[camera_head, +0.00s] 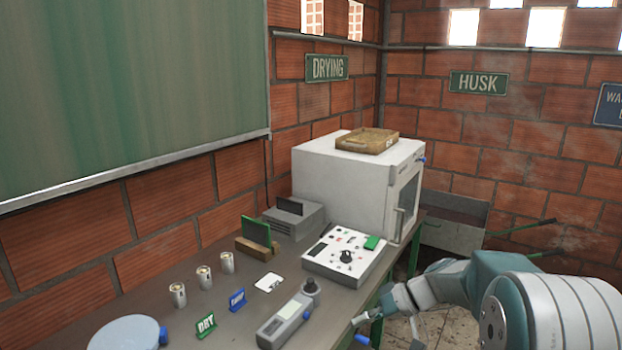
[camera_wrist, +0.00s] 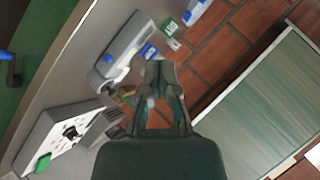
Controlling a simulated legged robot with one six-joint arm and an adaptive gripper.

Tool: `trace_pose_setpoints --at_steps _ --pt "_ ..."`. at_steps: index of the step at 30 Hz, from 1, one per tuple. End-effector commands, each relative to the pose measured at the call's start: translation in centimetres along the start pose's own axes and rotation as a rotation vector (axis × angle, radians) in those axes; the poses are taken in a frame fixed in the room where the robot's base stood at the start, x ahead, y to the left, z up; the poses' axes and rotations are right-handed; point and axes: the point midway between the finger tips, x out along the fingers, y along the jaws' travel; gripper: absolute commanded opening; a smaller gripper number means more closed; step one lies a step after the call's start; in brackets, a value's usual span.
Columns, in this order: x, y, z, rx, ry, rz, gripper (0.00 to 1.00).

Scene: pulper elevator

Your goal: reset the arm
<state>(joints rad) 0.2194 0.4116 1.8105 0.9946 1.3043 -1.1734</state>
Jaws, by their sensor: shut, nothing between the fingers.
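My arm reaches in from the right edge of the head view, with its teal and grey links (camera_head: 535,310) filling the lower right corner. My gripper (camera_head: 362,318) is at the front edge of the workbench (camera_head: 232,290), right of the grey handheld meter (camera_head: 287,318). In the wrist view my gripper (camera_wrist: 155,68) points away from the camera with its fingers closed together and nothing held. The bench, meter and control box show behind it, turned at an angle.
A white control box (camera_head: 343,258) and a white oven (camera_head: 350,185) with a tray (camera_head: 367,140) on top stand on the bench. Several small cans (camera_head: 204,277) line the wall side. A metal trough (camera_head: 455,222) is beyond the bench. A blue handle (camera_head: 362,340) is near my gripper.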

Motion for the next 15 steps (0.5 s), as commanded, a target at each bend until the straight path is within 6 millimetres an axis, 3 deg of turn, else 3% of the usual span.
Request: trace_pose_setpoints --at_steps 1,6,15 --pt "-0.5 -1.7 0.7 0.008 -0.028 0.040 0.00" --pt "-2.0 -5.7 3.6 0.065 -0.104 0.190 0.00" --pt "-4.8 -11.0 9.6 0.143 -0.138 0.484 0.00"
